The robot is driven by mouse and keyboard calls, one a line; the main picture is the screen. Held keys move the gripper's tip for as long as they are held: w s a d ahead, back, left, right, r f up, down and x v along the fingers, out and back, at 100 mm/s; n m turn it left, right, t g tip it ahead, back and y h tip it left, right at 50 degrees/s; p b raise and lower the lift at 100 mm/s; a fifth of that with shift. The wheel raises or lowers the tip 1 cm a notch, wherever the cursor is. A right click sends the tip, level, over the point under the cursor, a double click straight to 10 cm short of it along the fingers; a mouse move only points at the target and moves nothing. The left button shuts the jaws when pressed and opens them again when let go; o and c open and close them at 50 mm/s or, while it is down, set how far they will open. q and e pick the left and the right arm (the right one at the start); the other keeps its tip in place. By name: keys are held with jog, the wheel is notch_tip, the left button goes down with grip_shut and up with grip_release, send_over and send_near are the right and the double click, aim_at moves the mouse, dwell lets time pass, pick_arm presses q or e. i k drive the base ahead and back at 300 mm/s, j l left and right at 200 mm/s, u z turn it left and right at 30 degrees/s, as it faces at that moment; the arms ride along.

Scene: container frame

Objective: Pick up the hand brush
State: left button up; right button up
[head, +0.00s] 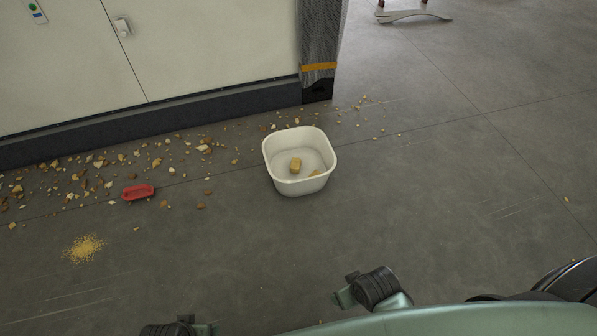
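A small red object (138,192) lies on the grey floor at the left, among scattered crumbs. It is the only thing in view that could be the hand brush, but it is small and I see no bristles, so I cannot tell. Neither gripper can be made out. Dark and green parts of my own body show along the bottom edge, well apart from the red object.
A white square tub (326,150) with yellowish pieces in it stands mid-floor. Crumbs and chunks (100,160) lie along the pale cabinet (200,45). A pile of yellow grains (84,248) lies at lower left. The floor on the right is mostly clear.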

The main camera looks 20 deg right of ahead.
aim_at(139, 192)
jog(key=u, duration=1)
